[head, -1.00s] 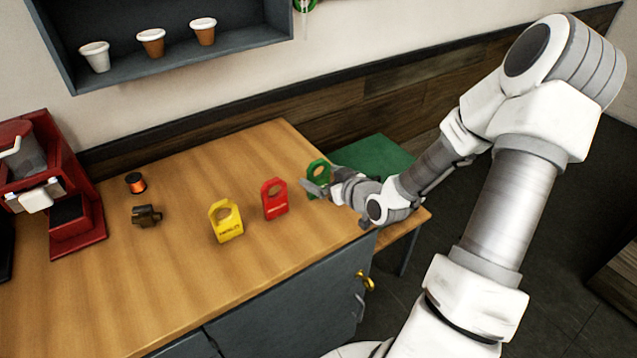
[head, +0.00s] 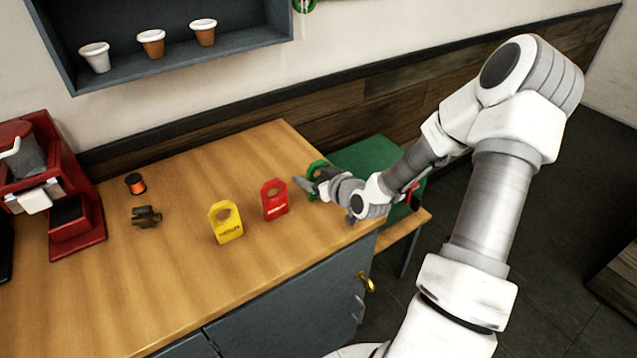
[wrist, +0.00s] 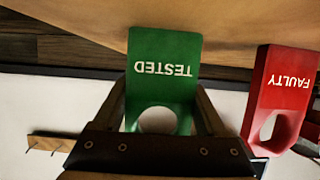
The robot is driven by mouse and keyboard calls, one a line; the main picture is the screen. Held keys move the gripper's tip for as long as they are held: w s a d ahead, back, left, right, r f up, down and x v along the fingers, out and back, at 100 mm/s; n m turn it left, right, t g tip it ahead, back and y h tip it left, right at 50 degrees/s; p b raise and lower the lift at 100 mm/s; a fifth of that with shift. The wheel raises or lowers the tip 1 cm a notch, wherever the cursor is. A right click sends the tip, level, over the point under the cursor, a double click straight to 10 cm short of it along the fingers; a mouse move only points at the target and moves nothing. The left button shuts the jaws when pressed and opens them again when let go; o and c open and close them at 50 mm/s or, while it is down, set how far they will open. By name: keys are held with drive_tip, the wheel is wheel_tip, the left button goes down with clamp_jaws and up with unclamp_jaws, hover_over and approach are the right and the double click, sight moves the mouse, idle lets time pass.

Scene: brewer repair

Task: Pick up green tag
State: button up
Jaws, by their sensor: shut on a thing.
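The green tag (head: 316,168) stands near the right end of the wooden counter, mostly hidden behind my gripper (head: 308,185) in the head view. In the wrist view the green tag (wrist: 163,72) reads "TESTED" and appears upside down, its ring end between my two fingers (wrist: 160,118). My gripper is shut on the tag by that ring end. The tag's lower end appears to be at the counter surface; I cannot tell whether it is lifted.
A red "FAULTY" tag (head: 274,200) stands close to the left of the green one, and a yellow tag (head: 226,222) is farther left. A dark metal part (head: 147,216), an orange spool (head: 135,184) and a red brewer (head: 65,190) are at the left.

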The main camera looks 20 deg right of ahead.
drive_tip(key=shift+c, duration=0.7)
